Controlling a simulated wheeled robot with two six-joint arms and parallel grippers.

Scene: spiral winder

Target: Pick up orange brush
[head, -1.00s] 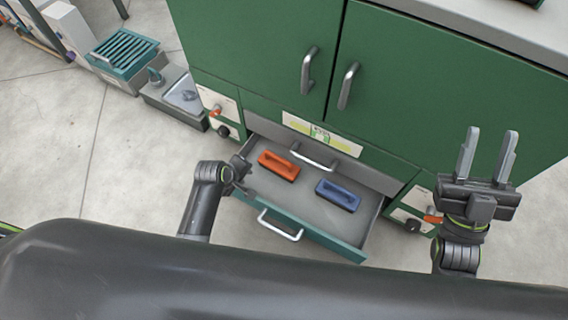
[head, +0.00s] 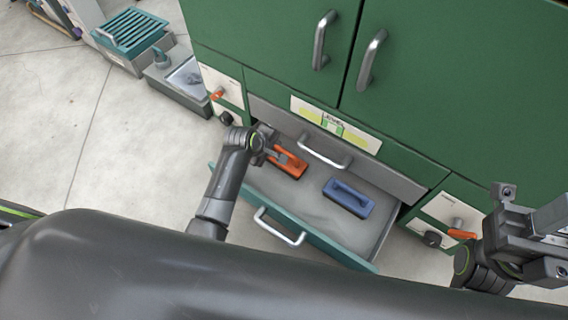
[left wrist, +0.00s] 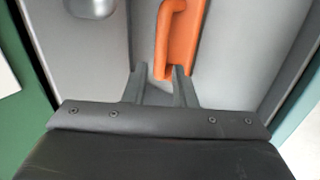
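The orange brush (head: 293,166) lies in the open drawer (head: 313,214), on its left side. My left gripper (head: 275,156) is at the brush's left end and covers part of it. In the left wrist view, the orange handle (left wrist: 178,30) runs up from between the fingertips of my left gripper (left wrist: 160,75). The fingers are apart, one on each side of the handle's near end, with no clear grip on it. My right gripper (head: 548,230) is at the right edge, away from the brush, its fingers partly cut off.
A blue brush (head: 349,197) lies right of the orange one in the drawer. The drawer has a front handle (head: 279,227). Behind it rises the green cabinet (head: 270,40) with control panels. A teal-slatted box (head: 131,33) stands at the far left. The floor to the left is open.

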